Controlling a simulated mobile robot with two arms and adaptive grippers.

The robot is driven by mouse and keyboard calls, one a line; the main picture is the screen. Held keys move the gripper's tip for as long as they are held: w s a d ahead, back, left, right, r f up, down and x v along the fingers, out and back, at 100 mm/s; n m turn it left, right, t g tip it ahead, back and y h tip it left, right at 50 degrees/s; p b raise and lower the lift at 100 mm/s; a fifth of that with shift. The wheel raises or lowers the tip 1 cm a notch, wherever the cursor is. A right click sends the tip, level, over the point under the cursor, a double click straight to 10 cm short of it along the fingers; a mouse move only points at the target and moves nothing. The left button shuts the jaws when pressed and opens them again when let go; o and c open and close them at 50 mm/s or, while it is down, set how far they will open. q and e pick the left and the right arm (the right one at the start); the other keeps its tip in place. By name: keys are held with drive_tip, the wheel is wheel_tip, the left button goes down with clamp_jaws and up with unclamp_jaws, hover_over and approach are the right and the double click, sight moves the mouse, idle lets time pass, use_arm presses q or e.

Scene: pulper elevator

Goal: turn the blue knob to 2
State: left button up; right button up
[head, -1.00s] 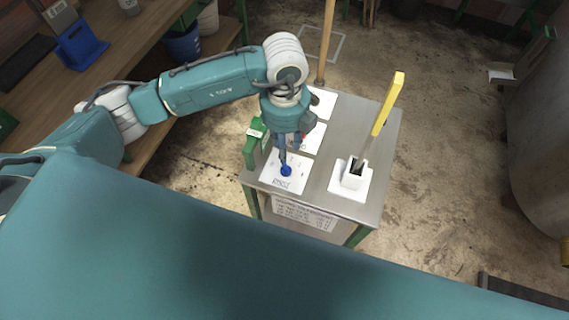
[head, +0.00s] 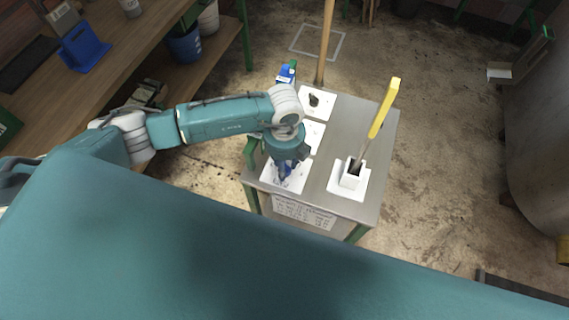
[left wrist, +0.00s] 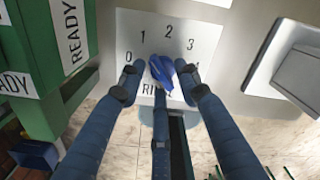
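The blue knob (left wrist: 162,71) sits on a white dial plate (left wrist: 208,32) marked 0, 1, 2, 3 and a partly covered number, in the left wrist view. Where the knob points is hard to tell. My left gripper (left wrist: 160,78) is over the plate with its fingers spread on both sides of the knob and a third finger below it. The fingers look open; contact on the right side cannot be told. In the head view, my left gripper (head: 284,174) points down over the front white plate (head: 298,182) and hides most of the knob. My right gripper is not in view.
A green box labelled READY (left wrist: 40,50) stands close on the left. A white holder (head: 348,181) with a yellow-handled tool (head: 384,108) stands on the right of the metal table (head: 352,120). Another plate with a dark knob (head: 314,100) lies farther back.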

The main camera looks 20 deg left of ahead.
use_arm(q)
drive_tip(key=shift+c, duration=0.5)
clamp_jaws()
drive_tip(key=m+b, duration=0.3)
drive_tip(key=m, duration=0.1)
drive_tip(key=shift+w+f, duration=0.1)
drive_tip(key=shift+w, duration=0.05)
drive_tip(key=shift+a+m+b, duration=0.1)
drive_tip(key=shift+m+b, duration=1.35)
drive_tip(key=shift+m, duration=0.45)
drive_tip(key=shift+r, duration=0.2)
drive_tip(key=shift+o, duration=0.5)
unclamp_jaws()
